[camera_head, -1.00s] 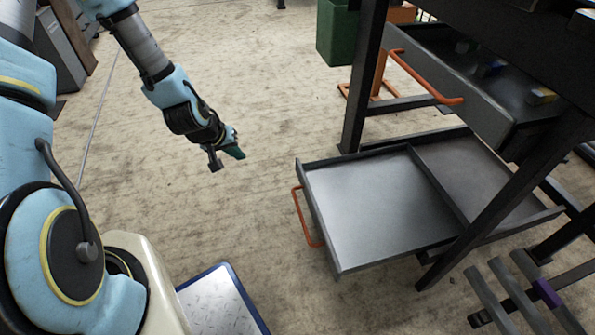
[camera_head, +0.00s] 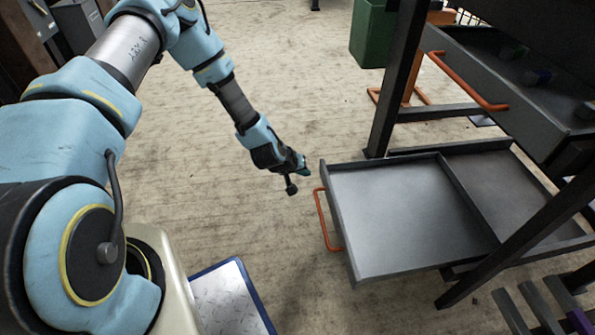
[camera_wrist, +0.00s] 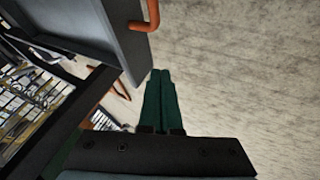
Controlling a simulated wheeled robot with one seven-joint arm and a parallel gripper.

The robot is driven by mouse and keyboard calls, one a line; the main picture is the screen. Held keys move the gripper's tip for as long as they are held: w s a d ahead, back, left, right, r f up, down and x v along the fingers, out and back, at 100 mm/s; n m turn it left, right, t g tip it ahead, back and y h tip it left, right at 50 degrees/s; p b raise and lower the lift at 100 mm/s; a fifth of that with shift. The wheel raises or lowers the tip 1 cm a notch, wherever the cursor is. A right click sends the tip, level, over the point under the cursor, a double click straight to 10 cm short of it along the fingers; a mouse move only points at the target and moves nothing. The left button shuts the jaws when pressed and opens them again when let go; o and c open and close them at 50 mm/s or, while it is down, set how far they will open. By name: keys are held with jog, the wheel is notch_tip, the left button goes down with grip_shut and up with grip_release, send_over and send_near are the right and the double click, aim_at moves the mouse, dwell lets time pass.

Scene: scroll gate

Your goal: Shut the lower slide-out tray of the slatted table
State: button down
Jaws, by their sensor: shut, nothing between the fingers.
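The lower slide-out tray (camera_head: 400,215) of the dark metal table is pulled out to the left in the head view. It is a shallow, empty grey tray with a divider and an orange handle (camera_head: 323,220) on its left front face. My gripper (camera_head: 304,171) is just left of the tray's far front corner, apart from the handle. In the wrist view the green fingers (camera_wrist: 158,95) are together with nothing between them. A grey panel (camera_wrist: 105,35) with an orange handle (camera_wrist: 152,15) shows at the upper left there; I cannot tell which tray it belongs to.
An upper drawer (camera_head: 495,85) with an orange handle and small coloured items is also pulled out, above the lower tray. A table leg (camera_head: 398,80) stands behind the tray's far side. A green bin (camera_head: 373,35) is beyond.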

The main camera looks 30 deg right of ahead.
aim_at(323, 173)
jog(key=shift+s+d+r, duration=0.1)
jog(key=shift+s+d, duration=0.15)
jog(key=shift+d, duration=0.35)
jog(key=shift+s+d, duration=0.25)
jog(key=shift+d, duration=0.35)
jog(key=shift+s+d+r, duration=0.1)
jog(key=shift+s+d, duration=0.15)
jog(key=shift+d, duration=0.35)
jog(key=shift+d, duration=0.1)
jog(key=shift+s+d, duration=0.15)
jog(key=shift+d, duration=0.05)
jog(key=s+d, duration=0.3)
jog(key=d, duration=0.4)
jog(key=s+d+b, duration=0.1)
jog(key=s+d, duration=0.1)
jog(key=d, duration=0.5)
jog(key=s+d, duration=0.3)
jog(key=d, duration=0.5)
jog(key=shift+s+b, duration=0.3)
jog(key=shift+b, duration=0.1)
jog(key=shift+s+d+r, duration=0.1)
jog(key=shift+d, duration=0.2)
